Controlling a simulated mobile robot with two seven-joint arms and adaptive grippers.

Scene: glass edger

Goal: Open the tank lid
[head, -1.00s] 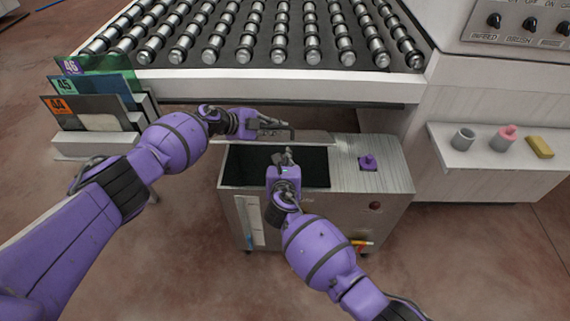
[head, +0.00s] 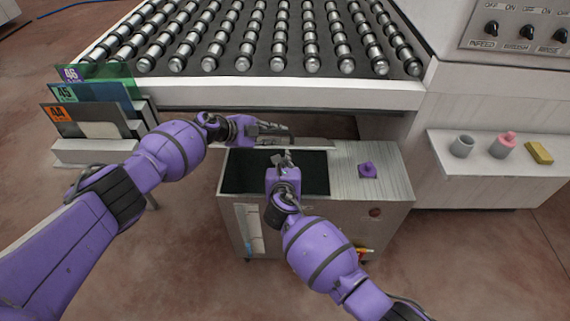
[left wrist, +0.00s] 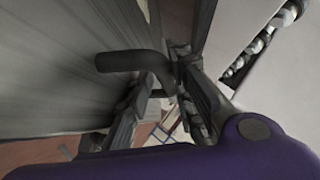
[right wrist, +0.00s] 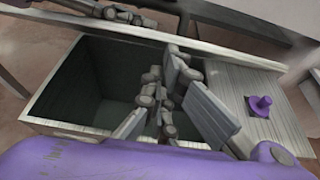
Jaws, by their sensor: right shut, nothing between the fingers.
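The tank (head: 235,208) is a grey metal box below the roller table. Its dark opening (head: 243,172) is uncovered and also shows in the right wrist view (right wrist: 75,85). The lid (head: 318,145) stands raised along the opening's back edge, seen nearly edge-on. In the left wrist view its grey face (left wrist: 50,70) and dark bent handle (left wrist: 130,62) show. My left gripper (head: 288,134) is at the raised lid; its fingers (left wrist: 168,105) are apart, with the handle beside or between them. My right gripper (head: 282,158) is shut and empty above the opening (right wrist: 165,80).
A purple knob (head: 367,170) sits on the tank's fixed right top. The roller table's front edge (head: 290,94) is close behind the left gripper.

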